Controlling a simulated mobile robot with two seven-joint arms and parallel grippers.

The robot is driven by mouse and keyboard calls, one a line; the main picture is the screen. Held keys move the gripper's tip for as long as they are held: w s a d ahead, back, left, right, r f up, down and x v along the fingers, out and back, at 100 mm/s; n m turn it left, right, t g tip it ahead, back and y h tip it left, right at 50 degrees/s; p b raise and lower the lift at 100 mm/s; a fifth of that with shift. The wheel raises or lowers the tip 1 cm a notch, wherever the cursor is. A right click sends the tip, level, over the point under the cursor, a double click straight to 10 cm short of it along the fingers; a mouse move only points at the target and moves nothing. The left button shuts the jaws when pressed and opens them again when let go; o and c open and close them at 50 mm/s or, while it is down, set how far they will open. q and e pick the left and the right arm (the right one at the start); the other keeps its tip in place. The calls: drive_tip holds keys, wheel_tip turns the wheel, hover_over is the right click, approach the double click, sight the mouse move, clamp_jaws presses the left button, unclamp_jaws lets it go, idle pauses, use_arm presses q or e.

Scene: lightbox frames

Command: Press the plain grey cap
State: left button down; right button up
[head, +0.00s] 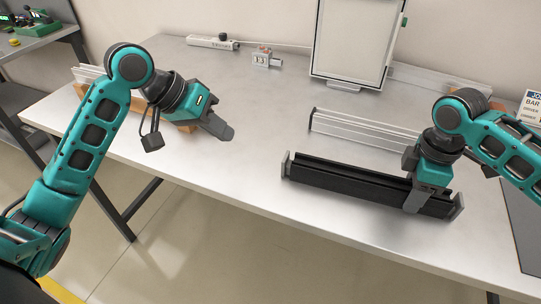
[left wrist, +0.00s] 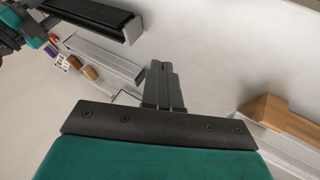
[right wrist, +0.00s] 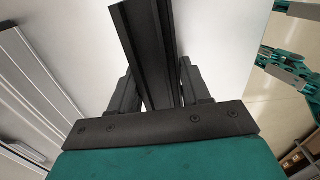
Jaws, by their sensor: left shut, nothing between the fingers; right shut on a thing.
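A black channel-shaped bar (head: 350,184) lies near the front edge of the table, with a grey end piece at its left end (head: 287,164) and another at its right end (head: 457,206). I cannot tell which of these is the plain cap. My right gripper (head: 414,203) is shut across the bar near its right end; in the right wrist view the bar (right wrist: 150,45) runs between the fingers. My left gripper (head: 224,131) is shut and empty above the table, left of and apart from the bar. Its closed fingers also show in the left wrist view (left wrist: 161,80).
Silver rails (head: 365,131) lie behind the bar. A framed white panel (head: 350,40) stands at the back. A small counter box (head: 266,60) and a white device with a black knob (head: 212,43) sit at the back. Wooden blocks (head: 188,128) lie behind my left gripper. The table's left front is clear.

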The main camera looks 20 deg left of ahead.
sight(285, 164)
use_arm(q)
drive_tip(key=x, duration=1)
drive_tip(key=shift+d+f, duration=0.1)
drive_tip(key=shift+d, duration=0.1)
drive_tip(key=d, duration=0.2)
drive_tip(key=shift+d, duration=0.9)
drive_tip(key=shift+w+d, duration=0.1)
